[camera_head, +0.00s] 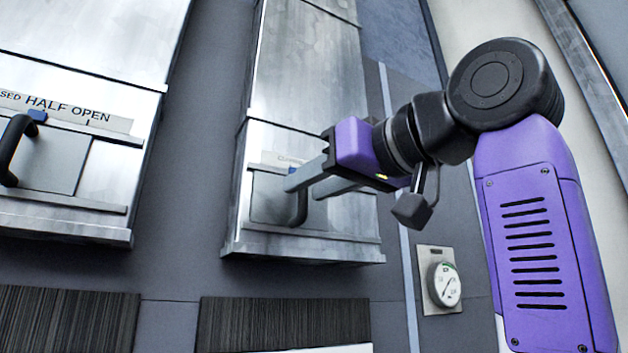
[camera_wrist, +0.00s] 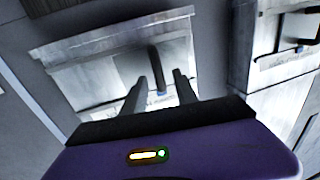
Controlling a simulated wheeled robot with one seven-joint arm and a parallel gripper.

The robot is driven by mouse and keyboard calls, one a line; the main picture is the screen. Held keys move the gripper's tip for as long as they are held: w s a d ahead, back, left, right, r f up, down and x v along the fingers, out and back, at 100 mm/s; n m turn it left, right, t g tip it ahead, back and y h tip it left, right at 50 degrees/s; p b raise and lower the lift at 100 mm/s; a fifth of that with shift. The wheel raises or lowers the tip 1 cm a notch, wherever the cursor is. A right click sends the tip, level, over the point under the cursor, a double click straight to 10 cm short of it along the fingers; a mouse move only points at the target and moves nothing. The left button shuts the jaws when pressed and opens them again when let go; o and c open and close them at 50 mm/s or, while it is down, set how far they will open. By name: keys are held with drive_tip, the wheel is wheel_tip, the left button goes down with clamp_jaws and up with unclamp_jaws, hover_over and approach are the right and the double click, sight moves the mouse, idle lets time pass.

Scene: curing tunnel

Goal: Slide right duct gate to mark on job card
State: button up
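The right duct gate (camera_head: 268,195) is a grey plate low on the right metal duct, with a dark upright bar handle (camera_head: 299,206). The handle also shows in the wrist view (camera_wrist: 156,66), with a blue pointer (camera_wrist: 162,93) at one end. A pale scale strip (camera_head: 272,157) lies above the gate; my gripper hides most of its lettering. My gripper (camera_head: 300,187) is open at the handle. In the wrist view its two fingers (camera_wrist: 159,78) stand either side of the handle, with gaps visible on both sides. I see no job card.
The left duct has its own gate (camera_head: 50,160) with a black handle (camera_head: 14,150), blue pointer and a strip reading "HALF OPEN". A round dial gauge (camera_head: 445,284) is on the wall at lower right. Dark ribbed panels (camera_head: 285,322) lie below the ducts.

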drive_tip(key=shift+c, duration=0.4)
clamp_jaws()
drive_tip(key=shift+d, duration=0.1)
idle(0.8)
